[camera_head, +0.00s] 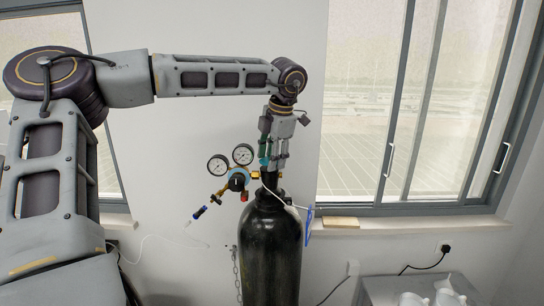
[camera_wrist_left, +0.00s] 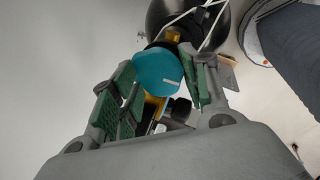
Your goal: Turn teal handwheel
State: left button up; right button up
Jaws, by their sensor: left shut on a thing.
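The teal handwheel (camera_wrist_left: 158,72) sits on top of the black gas cylinder (camera_head: 270,245). In the left wrist view it lies between my two green-padded fingers. My left gripper (camera_head: 272,166) points down over the cylinder's top in the head view, and it also shows in the left wrist view (camera_wrist_left: 160,95). It is shut on the handwheel, with one finger on each side. In the head view the gripper hides most of the handwheel. My right gripper is in neither view.
A regulator (camera_head: 238,180) with two round gauges stands off the left of the cylinder's valve. A blue tag (camera_head: 309,226) hangs on the right. A metal table (camera_head: 385,290) with white items is at lower right. A wall and windows are behind.

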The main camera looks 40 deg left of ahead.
pick_arm(q)
jog(key=shift+w+a+n, duration=0.1)
jog(key=shift+n, duration=0.3)
jog(key=o, duration=1.1)
jog(key=shift+a+f, duration=0.1)
jog(key=shift+a, duration=0.2)
jog(key=shift+o, duration=0.2)
jog(key=shift+d, duration=0.1)
jog(key=shift+d+r, duration=0.2)
jog(key=shift+v, duration=0.8)
jog(key=w+v, duration=0.1)
jog(key=v, duration=0.9)
jog(key=shift+s, duration=0.35)
